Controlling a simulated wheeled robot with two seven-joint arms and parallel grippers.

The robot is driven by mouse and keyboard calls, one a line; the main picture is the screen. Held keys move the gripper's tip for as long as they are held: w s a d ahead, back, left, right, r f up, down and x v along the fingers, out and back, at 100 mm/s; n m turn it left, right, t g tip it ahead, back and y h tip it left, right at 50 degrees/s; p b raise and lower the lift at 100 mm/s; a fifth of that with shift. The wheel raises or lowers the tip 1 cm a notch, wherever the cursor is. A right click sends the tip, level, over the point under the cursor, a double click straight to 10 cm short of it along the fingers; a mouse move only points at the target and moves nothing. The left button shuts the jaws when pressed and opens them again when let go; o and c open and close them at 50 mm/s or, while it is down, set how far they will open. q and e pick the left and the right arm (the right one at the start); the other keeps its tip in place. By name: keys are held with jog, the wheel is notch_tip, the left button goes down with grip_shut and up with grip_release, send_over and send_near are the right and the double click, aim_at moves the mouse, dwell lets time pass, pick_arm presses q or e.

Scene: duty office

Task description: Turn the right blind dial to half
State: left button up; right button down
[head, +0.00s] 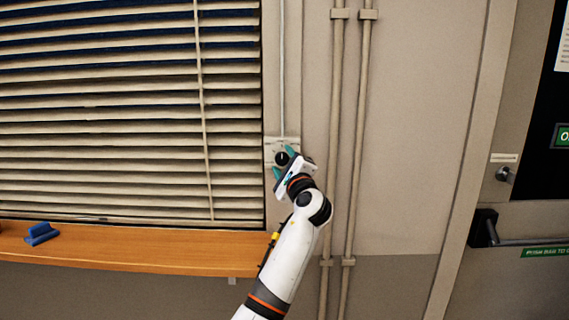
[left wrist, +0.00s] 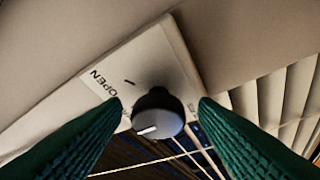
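The blind dial (head: 281,158) is a dark round knob on a pale wall plate (head: 269,145), just right of the window blind (head: 110,110). In the left wrist view the dial (left wrist: 157,112) has a white mark on its lower-left face. The plate (left wrist: 140,60) reads "OPEN" at its left; another label is mostly hidden by a finger. My left gripper (head: 283,161) is at the dial. Its green fingers stand open on either side of the knob, with visible gaps in the left wrist view. My right gripper is not in view.
A wooden sill (head: 130,248) runs below the blind, with a blue object (head: 41,234) on it. Two vertical pipes (head: 357,130) run right of the plate. A door with a push bar (head: 530,242) is at far right.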

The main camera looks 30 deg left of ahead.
pick_arm(q)
jog(key=b+v, duration=0.3)
jog(key=v, duration=0.9)
jog(key=shift+w, duration=0.1)
